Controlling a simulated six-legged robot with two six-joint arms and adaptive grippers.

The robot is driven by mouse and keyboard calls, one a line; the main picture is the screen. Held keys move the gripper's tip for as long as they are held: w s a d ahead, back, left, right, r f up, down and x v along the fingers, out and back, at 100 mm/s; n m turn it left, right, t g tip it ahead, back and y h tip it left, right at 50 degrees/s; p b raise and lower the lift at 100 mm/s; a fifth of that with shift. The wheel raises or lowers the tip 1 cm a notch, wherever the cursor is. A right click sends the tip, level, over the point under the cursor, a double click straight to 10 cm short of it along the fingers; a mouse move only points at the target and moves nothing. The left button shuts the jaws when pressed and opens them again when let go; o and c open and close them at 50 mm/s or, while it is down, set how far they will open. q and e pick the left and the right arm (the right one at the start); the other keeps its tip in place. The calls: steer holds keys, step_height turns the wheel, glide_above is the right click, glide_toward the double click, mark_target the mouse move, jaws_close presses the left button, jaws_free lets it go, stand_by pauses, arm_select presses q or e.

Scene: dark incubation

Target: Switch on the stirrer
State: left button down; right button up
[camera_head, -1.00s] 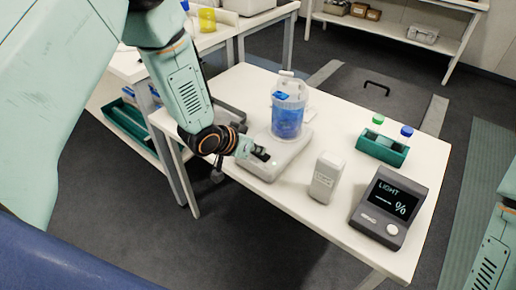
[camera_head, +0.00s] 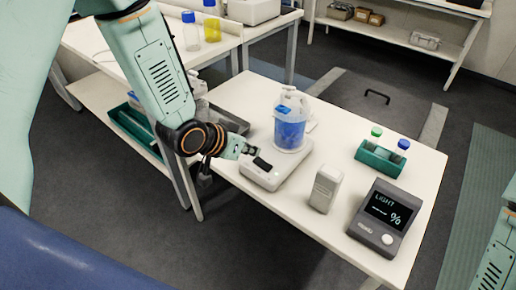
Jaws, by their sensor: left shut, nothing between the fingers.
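The stirrer (camera_head: 290,168) is a pale grey, low base on the white table, with a small greenish light on its front part. A clear lidded vessel of blue liquid (camera_head: 290,128) stands upright on its rear part. My left gripper (camera_head: 262,162) is shut and empty, with its dark fingertips over the front part of the stirrer. It hides some of the stirrer's front face; I cannot tell whether it touches it. Part of my right arm shows at the right edge, but its gripper is out of view.
On the white table (camera_head: 320,225) stand a pale upright box (camera_head: 325,188), a dark meter reading "LIGHT" and "%" (camera_head: 382,217), and a green rack (camera_head: 379,158) with capped bottles.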

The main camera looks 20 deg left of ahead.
arm_select(q)
steer(key=shift+d+v, duration=0.15)
steer(key=shift+v, duration=0.45)
steer(key=shift+d+v, duration=0.15)
steer(key=shift+v, duration=0.5)
steer(key=shift+s, duration=0.1)
steer(key=s+a+f+n+g+y+b, duration=0.1)
steer(key=s+a+f+g+y+b, duration=0.1)
steer(key=s+f, duration=1)
steer(key=s+a+f+n+g+y+b, duration=0.2)
steer(key=s+f+g+b, duration=0.2)
steer(key=s+f, duration=0.8)
steer(key=s+g, duration=0.2)
steer(key=s, duration=0.4)
steer(key=shift+s+f+n+b, duration=0.25)
steer(key=shift+f+n+b, duration=0.05)
steer(key=shift+f, duration=0.1)
